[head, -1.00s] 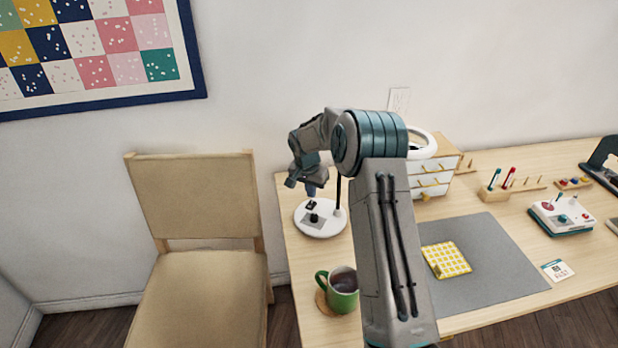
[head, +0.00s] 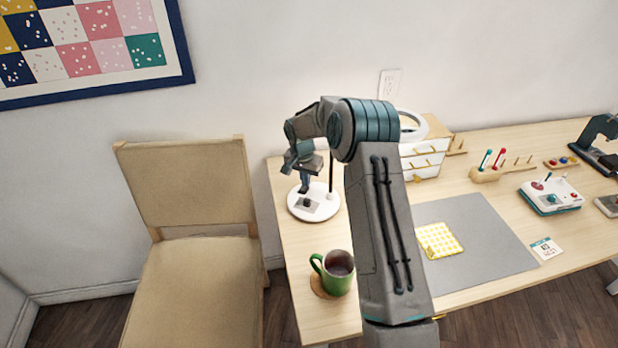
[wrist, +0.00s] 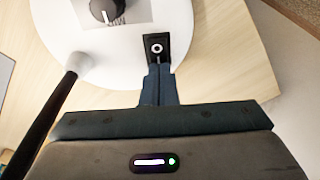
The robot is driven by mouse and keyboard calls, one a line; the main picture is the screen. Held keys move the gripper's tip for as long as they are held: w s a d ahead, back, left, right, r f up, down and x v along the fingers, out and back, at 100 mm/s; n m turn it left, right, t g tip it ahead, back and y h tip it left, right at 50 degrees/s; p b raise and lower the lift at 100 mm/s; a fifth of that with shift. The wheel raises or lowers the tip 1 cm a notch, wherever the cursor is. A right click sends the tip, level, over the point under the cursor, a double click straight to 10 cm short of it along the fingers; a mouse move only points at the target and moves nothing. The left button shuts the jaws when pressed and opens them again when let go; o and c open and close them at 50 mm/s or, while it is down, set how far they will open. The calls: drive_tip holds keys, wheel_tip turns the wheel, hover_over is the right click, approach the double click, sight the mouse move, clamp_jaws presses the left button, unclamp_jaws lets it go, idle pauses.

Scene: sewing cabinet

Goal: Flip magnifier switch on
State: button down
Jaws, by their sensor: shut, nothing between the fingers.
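The magnifier lamp has a round white base (head: 327,212) at the left end of the table, a dark post (head: 331,172) and a white ring head (head: 425,127) partly behind my arm. In the wrist view its black switch (wrist: 157,44) with a white ring mark sits near the base's edge. A dark knob (wrist: 107,9) on a grey plate is left of it. My gripper (wrist: 159,70) is shut and empty, its fingertips at the switch's near end; I cannot tell whether they touch. In the head view my gripper (head: 304,188) is over the base, hiding the switch.
A green mug (head: 337,274) stands near the table's front left. A grey mat (head: 490,250) with a yellow cloth (head: 438,240) lies to the right. White drawers (head: 425,162) stand behind my arm. A chair (head: 195,295) is left of the table.

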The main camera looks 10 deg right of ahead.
drive_tip(key=shift+s+a, duration=0.1)
drive_tip(key=shift+a, duration=0.25)
drive_tip(key=shift+s+a+r+b, duration=0.25)
drive_tip(key=shift+s+a+b, duration=0.1)
drive_tip(key=shift+s, duration=0.25)
wheel_tip(320, 180, up, 14)
drive_tip(key=w+d, duration=0.1)
drive_tip(key=w, duration=0.1)
drive_tip(key=shift+d+f+p, duration=0.15)
drive_tip(key=shift+d+p, duration=0.15)
drive_tip(key=shift+p, duration=0.15)
drive_tip(key=shift+w, duration=0.1)
